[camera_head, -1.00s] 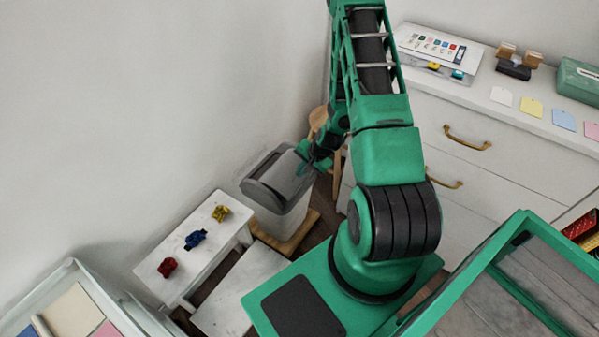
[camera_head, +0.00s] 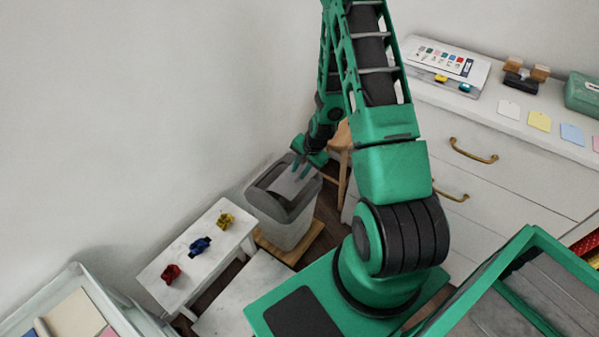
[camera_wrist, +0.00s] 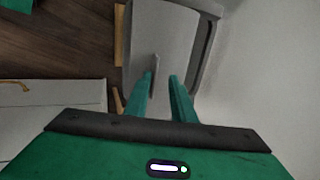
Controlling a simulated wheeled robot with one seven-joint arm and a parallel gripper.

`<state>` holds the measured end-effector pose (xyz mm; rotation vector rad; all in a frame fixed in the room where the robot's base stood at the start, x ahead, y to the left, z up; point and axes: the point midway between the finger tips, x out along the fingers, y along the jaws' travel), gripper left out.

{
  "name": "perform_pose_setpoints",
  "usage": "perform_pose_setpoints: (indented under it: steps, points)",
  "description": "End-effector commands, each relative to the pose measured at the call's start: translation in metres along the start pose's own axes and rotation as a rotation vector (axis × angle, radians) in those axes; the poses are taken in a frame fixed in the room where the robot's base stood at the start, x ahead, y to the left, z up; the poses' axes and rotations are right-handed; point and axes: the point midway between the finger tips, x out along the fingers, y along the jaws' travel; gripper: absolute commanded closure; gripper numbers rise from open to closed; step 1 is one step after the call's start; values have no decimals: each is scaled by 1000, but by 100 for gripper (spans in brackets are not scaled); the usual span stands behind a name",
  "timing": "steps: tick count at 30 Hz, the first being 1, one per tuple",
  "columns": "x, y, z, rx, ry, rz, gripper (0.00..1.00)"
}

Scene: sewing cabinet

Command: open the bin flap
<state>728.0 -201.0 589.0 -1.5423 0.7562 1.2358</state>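The grey bin (camera_head: 282,228) stands by the wall in the head view. Its lid holds a lighter grey flap (camera_head: 287,187), with a dark band along the flap's left and back side. I cannot tell how far the flap is tilted. My gripper (camera_head: 299,172) is at the flap, its fingers pointing down toward it. In the wrist view the flap (camera_wrist: 168,30) lies ahead of my gripper (camera_wrist: 164,76). The two green fingers are apart, with a thin grey upright piece (camera_wrist: 154,62) by the left fingertip. Contact is not clear.
A small white bench (camera_head: 190,250) with red, blue and yellow pieces stands left of the bin. A wooden chair (camera_head: 342,150) is close behind to the right. The white drawer cabinet (camera_head: 500,165) is at right. The wall is close at left.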

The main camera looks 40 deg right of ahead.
Motion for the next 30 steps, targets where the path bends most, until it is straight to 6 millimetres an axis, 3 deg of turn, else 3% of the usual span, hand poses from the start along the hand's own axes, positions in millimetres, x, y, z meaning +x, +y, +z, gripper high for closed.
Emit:
perform_pose_setpoints:
  steps: [14,30]
  points:
    - [-8,0,0,0,-1,0,77]
    - [-90,0,-1,0,2,0,77]
